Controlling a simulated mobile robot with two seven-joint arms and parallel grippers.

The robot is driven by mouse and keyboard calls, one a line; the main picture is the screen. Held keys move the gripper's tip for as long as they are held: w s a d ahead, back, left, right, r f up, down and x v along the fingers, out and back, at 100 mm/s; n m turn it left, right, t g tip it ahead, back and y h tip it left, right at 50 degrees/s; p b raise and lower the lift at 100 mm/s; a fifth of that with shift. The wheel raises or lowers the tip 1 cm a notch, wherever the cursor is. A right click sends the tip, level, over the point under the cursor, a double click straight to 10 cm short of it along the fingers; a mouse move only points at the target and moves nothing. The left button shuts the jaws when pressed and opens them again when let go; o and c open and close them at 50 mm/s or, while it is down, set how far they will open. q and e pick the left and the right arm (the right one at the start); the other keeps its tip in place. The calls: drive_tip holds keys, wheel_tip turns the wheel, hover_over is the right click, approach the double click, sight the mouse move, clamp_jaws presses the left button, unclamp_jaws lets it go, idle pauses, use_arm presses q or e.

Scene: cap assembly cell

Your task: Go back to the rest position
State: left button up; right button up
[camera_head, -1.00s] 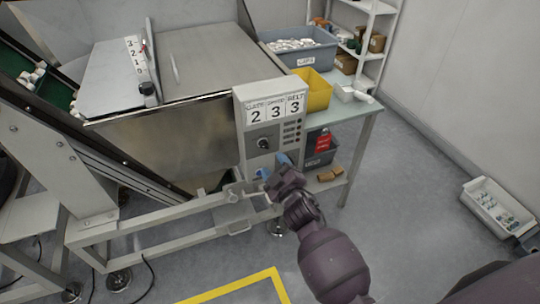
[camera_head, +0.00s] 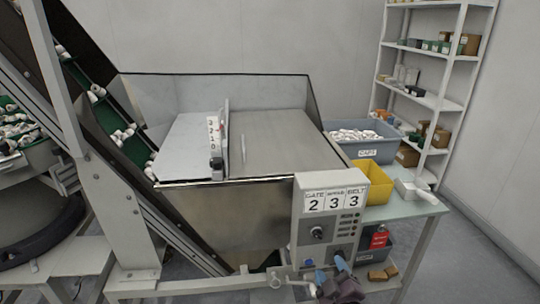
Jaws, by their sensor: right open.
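My right gripper (camera_head: 331,271) shows at the bottom edge, right of centre, just in front of the lower part of the control box (camera_head: 306,232). Its two blue-tipped fingers are apart, with nothing seen between them. Most of my right arm is below the picture. I cannot tell whether the gripper touches the box. The box has a dark knob (camera_head: 316,233), small buttons and a label reading gate 2, speed 3, belt 3. My left gripper is not in view.
The steel hopper (camera_head: 225,215) stands at centre, with a green conveyor (camera_head: 133,148) carrying white caps on its left. A side table (camera_head: 405,209) holds a grey caps bin (camera_head: 356,149) and a yellow bin (camera_head: 372,181). A shelf rack (camera_head: 438,103) stands behind. Grey floor shows at right.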

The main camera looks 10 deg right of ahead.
drive_tip(key=s+d+f+m+g, duration=0.2)
drive_tip(key=s+f, duration=0.1)
drive_tip(key=s, duration=0.6)
drive_tip(key=s+d+f+m+g+p, duration=0.1)
drive_tip(key=s+d+f+m+g, duration=0.1)
drive_tip(key=s, duration=0.7)
drive_tip(key=s+d+f+m+g, duration=0.2)
drive_tip(key=s+d+f+m, duration=0.1)
drive_tip(key=s, duration=0.5)
drive_tip(key=shift+s+f+m+g, duration=0.4)
